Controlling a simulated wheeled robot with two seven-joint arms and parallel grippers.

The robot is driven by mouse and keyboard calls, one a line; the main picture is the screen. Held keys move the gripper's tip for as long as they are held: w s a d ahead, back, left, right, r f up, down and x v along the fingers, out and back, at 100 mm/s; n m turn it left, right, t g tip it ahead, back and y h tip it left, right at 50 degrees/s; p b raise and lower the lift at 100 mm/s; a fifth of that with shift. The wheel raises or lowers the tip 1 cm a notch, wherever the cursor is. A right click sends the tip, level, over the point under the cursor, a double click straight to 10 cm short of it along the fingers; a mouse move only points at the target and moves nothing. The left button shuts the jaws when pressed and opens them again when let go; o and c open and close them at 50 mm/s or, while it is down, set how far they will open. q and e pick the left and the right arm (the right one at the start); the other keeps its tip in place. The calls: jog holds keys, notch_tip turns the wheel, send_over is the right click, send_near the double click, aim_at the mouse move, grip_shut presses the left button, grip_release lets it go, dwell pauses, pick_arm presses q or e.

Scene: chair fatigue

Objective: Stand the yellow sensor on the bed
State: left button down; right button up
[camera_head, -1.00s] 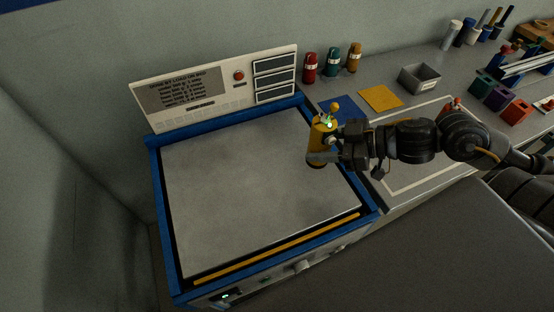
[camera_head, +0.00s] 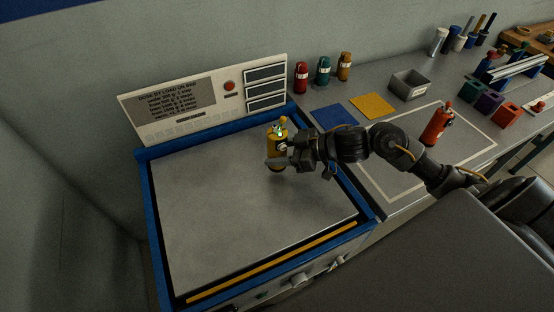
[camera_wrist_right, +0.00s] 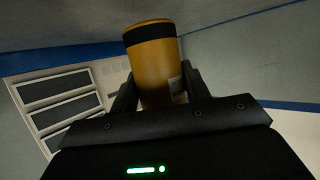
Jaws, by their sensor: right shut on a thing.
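The yellow sensor (camera_head: 278,132) is an upright yellow cylinder with small fittings on top. My right gripper (camera_head: 275,160) is shut on it, over the right part of the bed's far half. In the right wrist view the sensor (camera_wrist_right: 155,60) shows as a yellow cylinder with a black band, between the two fingers (camera_wrist_right: 160,95). The bed (camera_head: 230,220) is a flat grey plate in a blue frame. I cannot tell whether the sensor's base touches the bed. My left gripper is not in view.
A panel with a sign and displays (camera_head: 205,100) stands behind the bed. To the right, the bench holds small bottles (camera_head: 323,71), a blue mat (camera_head: 333,115), a yellow mat (camera_head: 372,105), a grey bin (camera_head: 409,85) and a red cylinder (camera_head: 436,124). Most of the bed is clear.

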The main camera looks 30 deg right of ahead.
jog(key=shift+f, duration=1.6)
jog(key=shift+w+f, duration=0.1)
jog(key=o, duration=1)
jog(key=shift+f, duration=0.1)
jog(key=shift+o, duration=0.2)
jog(key=shift+r, duration=0.25)
jog(key=v, duration=1)
jog(key=shift+d, duration=0.1)
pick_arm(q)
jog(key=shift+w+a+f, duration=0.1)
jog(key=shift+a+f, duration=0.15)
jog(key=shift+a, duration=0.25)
pick_arm(e)
jog(key=shift+v, duration=0.95)
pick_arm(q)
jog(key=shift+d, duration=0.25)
